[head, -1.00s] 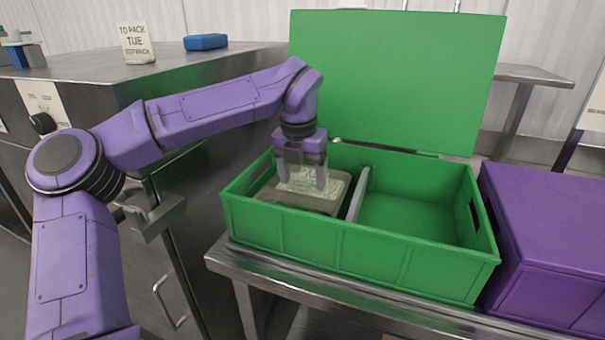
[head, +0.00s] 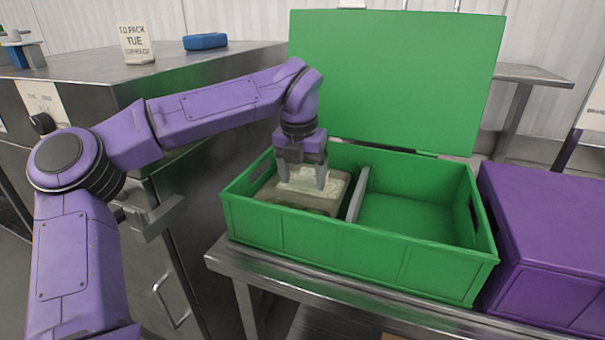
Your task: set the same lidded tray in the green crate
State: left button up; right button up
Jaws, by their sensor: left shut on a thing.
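The green crate (head: 350,252) stands open on a steel table, its lid (head: 395,75) raised at the back. A grey divider (head: 357,194) splits it into a left and a right compartment. The lidded tray (head: 318,204), beige with a pale top, is inside the left compartment. My left gripper (head: 302,184) points down over the tray and is shut on it. Whether the tray's underside touches the crate floor is hidden by the front wall. The right compartment is empty. My right gripper is not in view.
A purple crate (head: 550,240) stands closed, right beside the green crate. The steel table (head: 290,270) has a narrow free edge in front. A steel counter (head: 90,85) at the left carries a sign (head: 136,42) and a blue box (head: 205,41).

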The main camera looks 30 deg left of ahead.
pick_arm(q)
jog(key=shift+f, duration=0.5)
dwell(0.8)
jog(key=o, duration=1)
notch_tip(320, 180, up, 8)
jog(key=p, duration=0.7)
